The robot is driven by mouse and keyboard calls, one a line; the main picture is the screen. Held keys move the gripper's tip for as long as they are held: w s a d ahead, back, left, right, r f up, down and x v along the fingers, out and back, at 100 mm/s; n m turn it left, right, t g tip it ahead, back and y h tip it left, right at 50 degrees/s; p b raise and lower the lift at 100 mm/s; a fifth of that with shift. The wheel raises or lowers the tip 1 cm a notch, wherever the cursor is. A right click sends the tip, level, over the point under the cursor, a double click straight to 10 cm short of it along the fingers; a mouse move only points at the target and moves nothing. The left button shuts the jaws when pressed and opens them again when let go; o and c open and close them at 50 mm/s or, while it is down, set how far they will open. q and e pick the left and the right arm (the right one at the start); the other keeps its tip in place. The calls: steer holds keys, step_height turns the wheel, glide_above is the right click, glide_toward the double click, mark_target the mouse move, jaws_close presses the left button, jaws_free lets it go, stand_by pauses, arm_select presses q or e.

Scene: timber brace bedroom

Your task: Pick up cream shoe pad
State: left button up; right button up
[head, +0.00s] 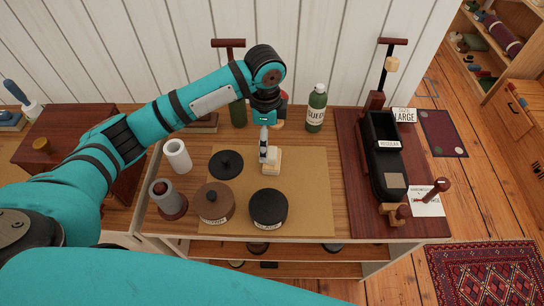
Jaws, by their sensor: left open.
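A small cream shoe pad (273,167) lies on the tan mat (307,200) near the middle of the table. My left gripper (265,157) comes down from above, with its fingers right at the pad's left side and upper part. It is open; the fingers overlap the pad in the head view, so I cannot tell whether they touch it. Part of the pad is hidden behind the gripper. My right gripper is not in view.
Round tins, brown (213,205) and black (268,209), stand in front, with a black lid (226,164) to the left. A green bottle (316,108) stands behind right. The mat's right part is clear.

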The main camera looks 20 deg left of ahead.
mark_target(270, 152)
arm_select(q)
steer(key=f, duration=0.3)
steer(key=shift+w+f, duration=0.25)
steer(key=shift+f, duration=0.6)
steer(key=shift+d+f, duration=0.1)
steer(key=shift+f, duration=0.1)
steer(key=f, duration=0.1)
steer(key=f+p, duration=0.1)
steer(key=f, duration=0.2)
steer(key=shift+w+d+f, duration=0.25)
steer(key=shift+f, duration=0.2)
steer(key=c, duration=1.3)
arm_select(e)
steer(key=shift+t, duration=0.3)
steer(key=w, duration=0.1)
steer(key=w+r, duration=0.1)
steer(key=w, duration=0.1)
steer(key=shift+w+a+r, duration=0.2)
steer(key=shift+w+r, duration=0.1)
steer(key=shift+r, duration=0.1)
